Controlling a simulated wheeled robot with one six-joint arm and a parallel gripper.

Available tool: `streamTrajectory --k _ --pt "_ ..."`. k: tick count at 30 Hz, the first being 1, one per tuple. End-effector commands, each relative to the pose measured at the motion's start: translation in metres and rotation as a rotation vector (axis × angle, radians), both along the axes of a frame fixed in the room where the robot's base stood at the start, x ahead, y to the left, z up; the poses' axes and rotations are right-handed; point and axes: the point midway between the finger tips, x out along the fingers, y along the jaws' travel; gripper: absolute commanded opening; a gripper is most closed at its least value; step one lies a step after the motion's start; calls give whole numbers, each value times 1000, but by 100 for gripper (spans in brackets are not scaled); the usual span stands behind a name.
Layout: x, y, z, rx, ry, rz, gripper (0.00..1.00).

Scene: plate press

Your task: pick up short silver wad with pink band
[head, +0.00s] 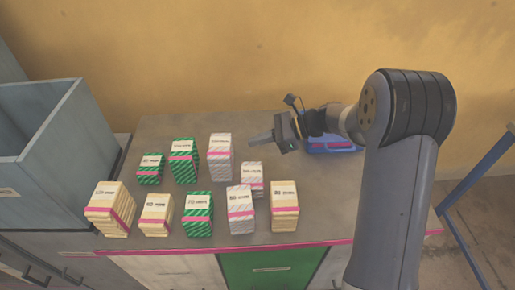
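The short silver wad with a pink band (252,176) stands on the grey counter, right of centre among the wads. Its lower front is partly hidden by a taller silver wad (240,210) in front of it. Another tall silver wad (220,158) stands behind and to the left. My gripper (264,138) is in the air above and behind the short silver wad, apart from it, pointing left. Its fingers are seen from the side and small, so I cannot tell whether they are open or shut. I see nothing hanging from them.
Green wads (184,162) and cream wads (156,214) with pink bands stand close around. A blue tray (335,147) with something pink lies behind my arm. A grey open box (58,125) stands at the left. The counter's right part (325,205) is clear.

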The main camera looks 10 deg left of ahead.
Motion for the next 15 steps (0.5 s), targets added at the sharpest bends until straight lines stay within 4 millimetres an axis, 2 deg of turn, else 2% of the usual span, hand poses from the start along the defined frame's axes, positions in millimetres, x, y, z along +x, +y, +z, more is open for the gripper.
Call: streamTrajectory --k 9,15 --pt "1 0 6 3 -3 -1 0" --pt "1 0 6 3 -4 0 16"
